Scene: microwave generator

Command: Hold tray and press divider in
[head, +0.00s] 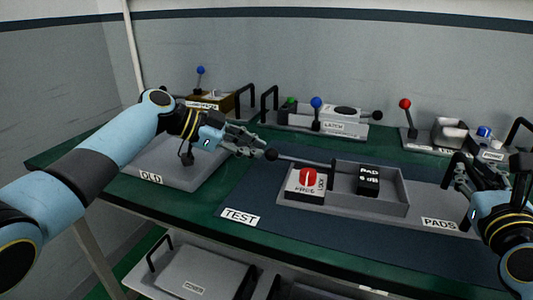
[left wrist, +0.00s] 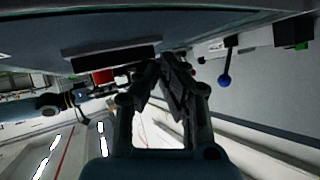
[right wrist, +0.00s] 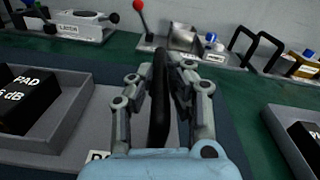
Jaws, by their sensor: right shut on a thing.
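A grey tray (head: 398,184) lies on the bench. I cannot tell which part is the divider. My right gripper (head: 458,183) is shut on an upright black handle (right wrist: 160,95), right of the tray in the right wrist view.
A dark blue mat (head: 265,200) lies under the tray, with a TEST label (head: 241,216) in front. A grey OLD plate (head: 175,174) is at the left. Blue (head: 316,102) and red (head: 405,104) ball levers stand behind. Another tray (right wrist: 285,140) is at the right.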

